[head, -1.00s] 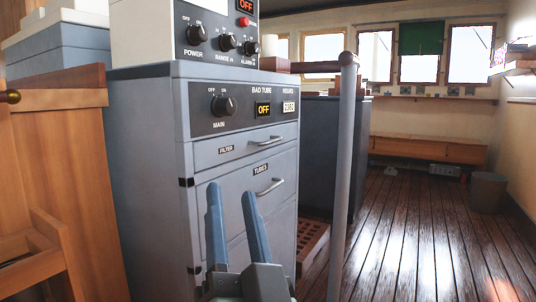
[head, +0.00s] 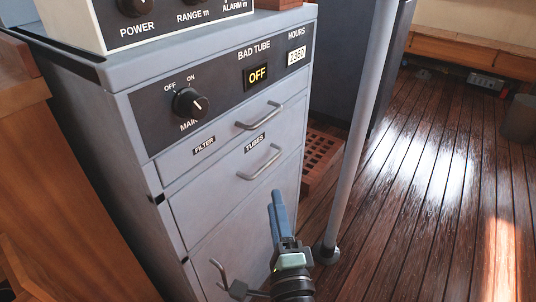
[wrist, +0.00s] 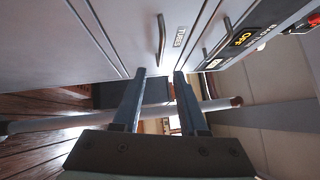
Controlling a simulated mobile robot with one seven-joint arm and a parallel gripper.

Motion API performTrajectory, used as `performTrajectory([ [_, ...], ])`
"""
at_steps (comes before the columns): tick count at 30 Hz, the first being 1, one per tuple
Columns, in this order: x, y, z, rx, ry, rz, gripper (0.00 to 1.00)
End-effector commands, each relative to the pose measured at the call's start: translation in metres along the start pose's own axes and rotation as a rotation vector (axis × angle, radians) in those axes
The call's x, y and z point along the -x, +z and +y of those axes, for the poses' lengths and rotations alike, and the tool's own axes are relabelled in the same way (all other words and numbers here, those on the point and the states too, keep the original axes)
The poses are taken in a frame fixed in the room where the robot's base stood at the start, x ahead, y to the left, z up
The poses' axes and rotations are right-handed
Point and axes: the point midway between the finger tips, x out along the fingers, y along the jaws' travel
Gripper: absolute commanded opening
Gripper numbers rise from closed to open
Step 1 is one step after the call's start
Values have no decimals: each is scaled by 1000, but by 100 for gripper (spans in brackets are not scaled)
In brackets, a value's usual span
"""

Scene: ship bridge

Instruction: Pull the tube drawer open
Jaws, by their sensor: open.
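The tube drawer (head: 222,200) is a grey front labelled TUBES in a grey cabinet, and it looks shut. Its bar handle (head: 260,162) is near the drawer's top right; in the wrist view the same handle (wrist: 161,40) shows beyond the fingertips, roughly in line with the gap between them. My gripper (head: 276,196) has blue fingers and is seen nearly edge-on in the head view, below and slightly right of that handle. In the wrist view my gripper (wrist: 160,74) is open and empty, apart from the handle.
The filter drawer's handle (head: 260,115) is just above the tube handle. A lower handle (head: 220,272) shows near my gripper's base. A grey upright pole (head: 362,130) stands close right of the cabinet. The wooden floor (head: 435,190) farther right is open.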

Motion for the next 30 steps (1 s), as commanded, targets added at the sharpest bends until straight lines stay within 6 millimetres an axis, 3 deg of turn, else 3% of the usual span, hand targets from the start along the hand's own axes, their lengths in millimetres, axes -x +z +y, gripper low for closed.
performTrajectory([
  [15, -90, 1, -2, 2, -4, -1, 42],
  [21, -108, 1, -1, 3, -2, -1, 42],
  [30, -114, 1, -1, 4, -1, -2, 42],
])
